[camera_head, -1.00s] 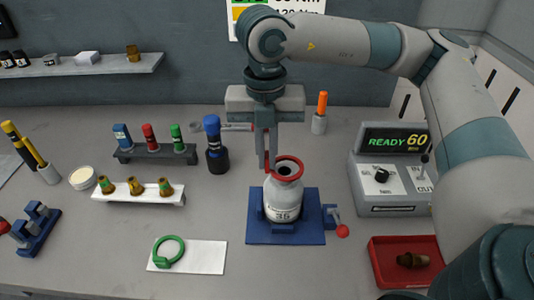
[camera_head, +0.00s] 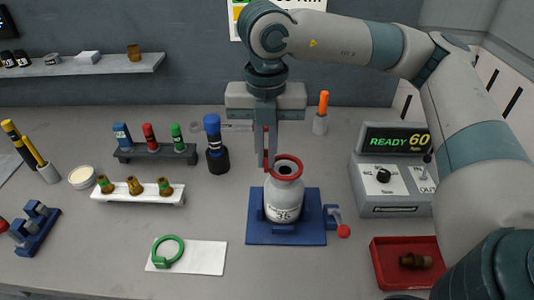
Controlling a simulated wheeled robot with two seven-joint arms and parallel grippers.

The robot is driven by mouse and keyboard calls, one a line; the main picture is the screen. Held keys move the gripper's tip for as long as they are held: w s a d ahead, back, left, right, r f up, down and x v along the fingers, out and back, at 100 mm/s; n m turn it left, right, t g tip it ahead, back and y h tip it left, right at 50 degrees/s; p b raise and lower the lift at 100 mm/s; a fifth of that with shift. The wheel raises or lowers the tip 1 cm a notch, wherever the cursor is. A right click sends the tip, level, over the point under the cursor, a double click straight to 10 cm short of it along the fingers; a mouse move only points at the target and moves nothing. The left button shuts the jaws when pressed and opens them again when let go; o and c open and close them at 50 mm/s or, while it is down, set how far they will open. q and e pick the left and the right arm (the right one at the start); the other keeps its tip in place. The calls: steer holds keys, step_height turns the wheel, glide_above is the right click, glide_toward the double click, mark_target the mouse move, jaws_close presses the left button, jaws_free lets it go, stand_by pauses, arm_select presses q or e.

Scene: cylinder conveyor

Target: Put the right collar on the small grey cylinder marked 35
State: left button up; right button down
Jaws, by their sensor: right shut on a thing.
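The small grey cylinder (camera_head: 284,197) marked 35 stands upright in the blue holder (camera_head: 257,234) in the middle of the table. A red collar (camera_head: 286,174) lies level at the top of the cylinder, around its neck or just over it; I cannot tell whether it rests on the shoulder. My right gripper (camera_head: 269,165) points straight down at the collar's left side and is shut on it. A green collar (camera_head: 155,257) lies on a white sheet to the left. My left gripper is out of view.
A red-handled clamp (camera_head: 338,222) sits at the holder's right side. A control box (camera_head: 393,180) reading READY 60 and a red tray (camera_head: 380,270) with a brass fitting stand to the right. A blue-capped bottle (camera_head: 216,147) and racks of small parts stand to the left.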

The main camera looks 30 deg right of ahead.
steer(key=shift+s+d+f+b, duration=0.15)
steer(key=shift+d+f+b, duration=0.05)
steer(key=shift+b, duration=0.25)
stand_by(0.3)
